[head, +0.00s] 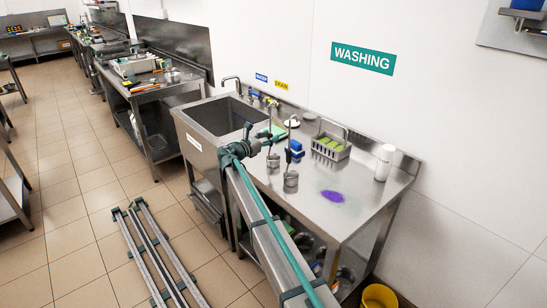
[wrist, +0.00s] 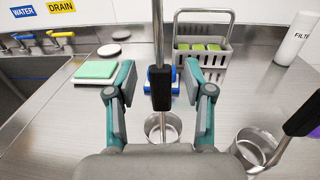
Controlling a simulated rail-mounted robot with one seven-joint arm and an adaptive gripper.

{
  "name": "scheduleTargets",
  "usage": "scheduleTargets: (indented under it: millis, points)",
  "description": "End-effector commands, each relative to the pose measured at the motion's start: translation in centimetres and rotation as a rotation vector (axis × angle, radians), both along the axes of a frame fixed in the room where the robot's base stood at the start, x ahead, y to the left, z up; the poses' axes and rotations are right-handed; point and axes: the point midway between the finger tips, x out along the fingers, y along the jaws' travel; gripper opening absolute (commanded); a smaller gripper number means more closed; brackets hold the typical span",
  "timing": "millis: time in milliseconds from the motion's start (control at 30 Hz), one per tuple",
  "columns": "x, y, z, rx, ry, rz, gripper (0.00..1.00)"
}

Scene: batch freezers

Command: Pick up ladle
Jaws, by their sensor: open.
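Two metal ladles with black grips stand upright on the steel washing counter. In the wrist view, the nearer-to-centre ladle (wrist: 163,128) has its handle and black grip between the fingers of my gripper (wrist: 159,78), with visible gaps on both sides. The other ladle (wrist: 255,147) is at the right, its handle leaning up to the right, outside the fingers. In the head view, my gripper (head: 268,139) is beside one ladle (head: 273,159), and the other ladle (head: 291,179) stands nearer the camera. My gripper is open and empty.
A grey caddy (head: 332,147) with green sponges and a white bottle (head: 384,163) stand at the back of the counter (head: 320,215). A blue object (head: 297,147) is close behind the ladles. The sink (head: 220,115) is left. A purple stain (head: 332,196) marks the counter's right part.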

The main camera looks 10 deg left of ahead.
Motion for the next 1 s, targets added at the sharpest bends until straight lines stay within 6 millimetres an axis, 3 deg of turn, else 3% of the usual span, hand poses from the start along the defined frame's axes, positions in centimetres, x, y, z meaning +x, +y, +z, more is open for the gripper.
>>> scheduleTargets:
  millis: [100,333,667,1000]
  points:
    - [0.91,-0.73,0.09,0.000,0.000,-0.001,0.52]
    - [0.97,-0.82,-0.07,0.000,0.000,0.000,0.52]
    - [0.95,-0.83,-0.05,0.000,0.000,0.000,0.00]
    - [0.95,-0.81,0.04,-0.001,-0.001,0.000,0.00]
